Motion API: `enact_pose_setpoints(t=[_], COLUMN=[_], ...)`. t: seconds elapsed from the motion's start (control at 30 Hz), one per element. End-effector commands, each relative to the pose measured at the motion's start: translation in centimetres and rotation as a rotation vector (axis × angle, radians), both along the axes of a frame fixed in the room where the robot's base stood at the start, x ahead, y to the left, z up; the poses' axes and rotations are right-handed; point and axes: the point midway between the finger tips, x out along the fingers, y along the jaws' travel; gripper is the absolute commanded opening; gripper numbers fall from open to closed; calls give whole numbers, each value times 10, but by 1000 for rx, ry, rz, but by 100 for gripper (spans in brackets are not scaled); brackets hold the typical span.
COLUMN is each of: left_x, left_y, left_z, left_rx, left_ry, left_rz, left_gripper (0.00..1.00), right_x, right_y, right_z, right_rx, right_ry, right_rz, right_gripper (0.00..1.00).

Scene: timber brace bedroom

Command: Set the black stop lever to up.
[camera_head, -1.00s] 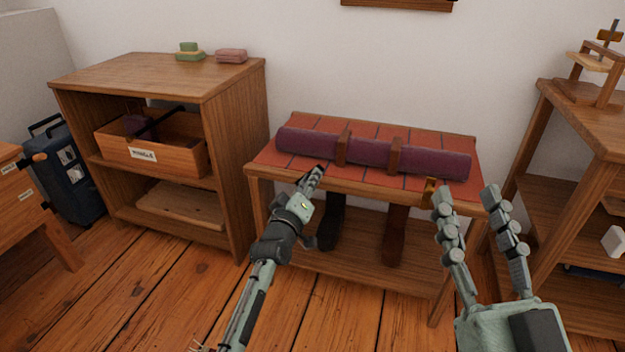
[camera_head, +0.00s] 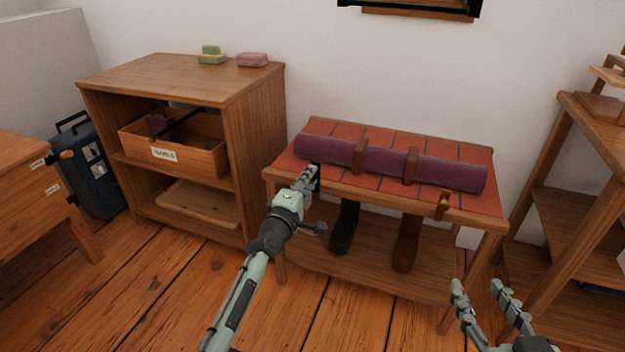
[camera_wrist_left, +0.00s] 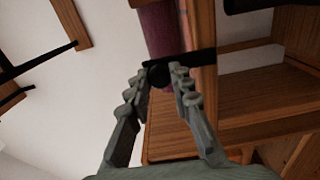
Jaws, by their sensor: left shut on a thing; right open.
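The black stop lever (camera_wrist_left: 195,60) shows in the left wrist view as a dark bar with a round end between my fingertips. In the head view only a small black part (camera_head: 317,184) shows by the fingertips, at the front edge of the bench; the rest is hidden. Whether it points up or down I cannot tell. My left gripper (camera_head: 311,178) is shut on it; it also shows in the left wrist view (camera_wrist_left: 158,78). My right gripper (camera_head: 478,290) is open and empty, low in front of the bench's right end.
A shelf unit (camera_head: 250,150) stands left, a wooden rack (camera_head: 560,160) right. The floor in front is clear.

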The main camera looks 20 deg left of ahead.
Motion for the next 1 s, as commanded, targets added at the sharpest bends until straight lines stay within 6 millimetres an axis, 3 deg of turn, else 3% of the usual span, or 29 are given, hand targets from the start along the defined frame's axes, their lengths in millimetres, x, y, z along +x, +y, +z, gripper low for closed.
enact_pose_setpoints(t=[0.57, 0.6, 0.73, 1.0], left_x=[1, 1, 1, 0], left_y=[3, 3, 3, 2], left_z=[1, 1, 1, 0], left_rx=[-35, -35, -35, -34], left_ry=[-1, -1, -1, 1], left_rz=[1, 1, 1, 0], left_gripper=[0, 23, 39, 42], right_x=[0, 0, 0, 0], right_y=[0, 0, 0, -1], right_z=[-1, -1, -1, -1], right_rx=[-1, -1, -1, -2], right_ry=[4, 4, 4, 4], right_rz=[-1, -1, -1, -1], right_gripper=[41, 41, 41, 41])
